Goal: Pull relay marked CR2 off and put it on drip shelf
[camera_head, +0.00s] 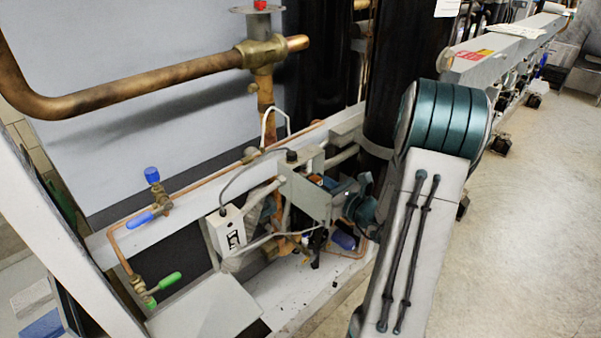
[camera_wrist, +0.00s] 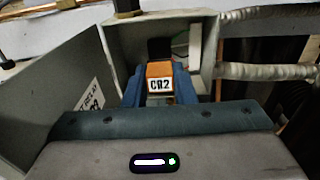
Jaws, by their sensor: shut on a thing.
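The orange relay (camera_wrist: 160,70) has a white label reading CR2 and faces the wrist camera. My gripper (camera_wrist: 158,84) has its blue fingers closed on the relay's two sides. The relay is at the opening of a grey metal box (camera_wrist: 205,60), with a dark block behind it; I cannot tell whether it is still seated. In the head view the box (camera_head: 305,195) is on the rack, with my gripper at its right side, and the relay is mostly hidden. A flat pale plate (camera_head: 205,308) at the lower left may be the drip shelf.
The box's open door (camera_wrist: 60,110) stands close to my gripper's left. Conduits (camera_wrist: 265,71) run off to the right. A smaller white box (camera_head: 226,230), copper pipes and blue- and green-handled valves (camera_head: 170,280) lie left of the box. The floor at right is open.

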